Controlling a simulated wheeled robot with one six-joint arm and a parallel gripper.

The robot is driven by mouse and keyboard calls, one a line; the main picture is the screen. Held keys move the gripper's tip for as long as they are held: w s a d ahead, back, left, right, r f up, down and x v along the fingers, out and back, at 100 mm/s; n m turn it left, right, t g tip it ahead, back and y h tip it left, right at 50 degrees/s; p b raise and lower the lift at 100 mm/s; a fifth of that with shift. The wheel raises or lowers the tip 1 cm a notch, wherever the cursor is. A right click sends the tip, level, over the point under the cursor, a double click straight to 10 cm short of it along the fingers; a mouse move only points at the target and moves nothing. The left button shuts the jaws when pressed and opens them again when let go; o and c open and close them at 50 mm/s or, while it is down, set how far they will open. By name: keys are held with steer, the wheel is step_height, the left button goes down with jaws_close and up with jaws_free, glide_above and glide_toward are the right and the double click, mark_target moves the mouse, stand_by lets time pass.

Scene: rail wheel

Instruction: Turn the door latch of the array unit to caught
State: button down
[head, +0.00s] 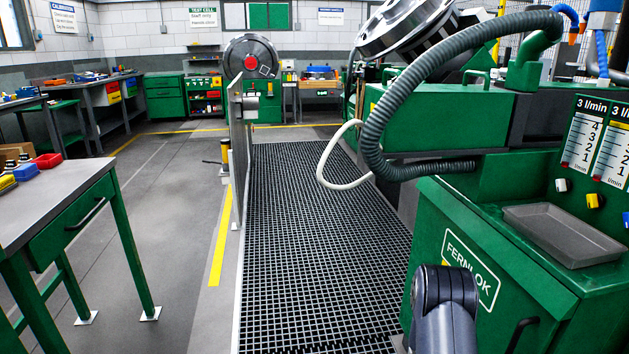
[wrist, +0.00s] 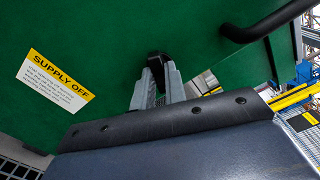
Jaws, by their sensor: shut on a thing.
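In the wrist view, my gripper (wrist: 158,72) is shut on a small black latch (wrist: 157,58) on a green panel (wrist: 110,35). The two grey fingers stand on either side of the latch, and part of it is hidden between them. The panel carries a yellow and white "SUPPLY OFF" label (wrist: 57,82) to the left of the fingers. In the head view, part of my arm shows in front of the green FERNLOK cabinet (head: 440,212). My gripper and the latch are hidden there. I cannot tell whether the latch is caught.
A black bar handle (wrist: 265,22) crosses the upper right of the wrist view. A grey tray (head: 568,236) rests on the cabinet. A corrugated hose (head: 385,100) hangs behind it. Floor grating (head: 310,230) lies clear to the left, with a workbench (head: 60,205) farther left.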

steer(key=n+p, duration=0.2)
steer(key=n, duration=0.2)
steer(key=shift+r, duration=0.1)
steer(key=c, duration=1.3)
jaws_free()
steer(key=shift+s+a, duration=0.15)
steer(key=shift+a, duration=1.6)
steer(key=shift+s+a, duration=0.15)
steer(key=shift+a, duration=1.6)
